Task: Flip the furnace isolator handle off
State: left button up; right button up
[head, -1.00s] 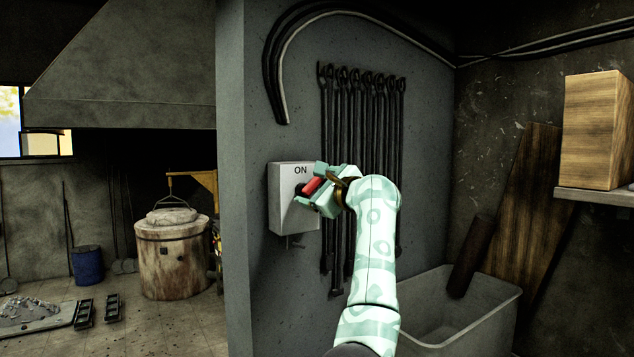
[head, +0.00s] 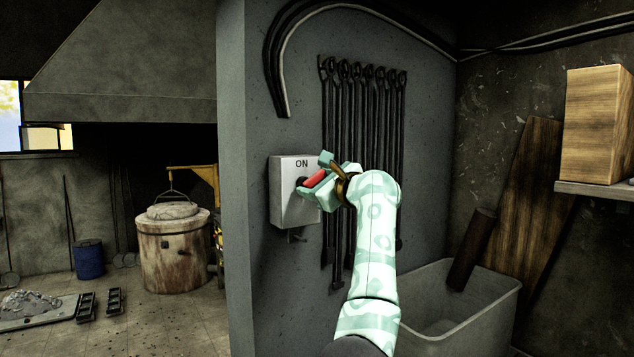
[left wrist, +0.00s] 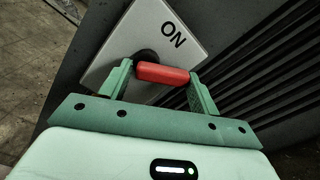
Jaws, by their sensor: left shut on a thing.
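The furnace isolator is a light grey box (head: 283,205) marked ON, fixed to the grey wall. Its red handle (head: 315,179) sticks out from the box's right part and slants up to the right. My left gripper (head: 318,177) is at the box front, shut on the handle. In the left wrist view the red grip (left wrist: 162,73) lies between the two green fingers, near the dark round pivot (left wrist: 146,57). The ON label (left wrist: 174,34) shows beyond it. My right gripper is not in view.
Long dark tools (head: 365,130) hang on the wall right of the box, close behind my left arm. A pale bin (head: 480,325) stands below at right. A round furnace (head: 174,255) and blue drum (head: 88,260) stand far left.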

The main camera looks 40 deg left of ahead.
pick_arm(q)
jog(key=shift+d+m, duration=0.1)
jog(key=shift+m, duration=2)
jog(key=o, duration=0.9)
jog(key=shift+w, duration=0.15)
jog(key=shift+c, duration=0.2)
jog(key=shift+w+d+f, duration=0.1)
jog(key=shift+w+f, duration=0.05)
jog(key=shift+f, duration=0.1)
jog(key=b+v, duration=0.5)
jog(key=v, duration=1.1)
jog(key=shift+d, duration=0.15)
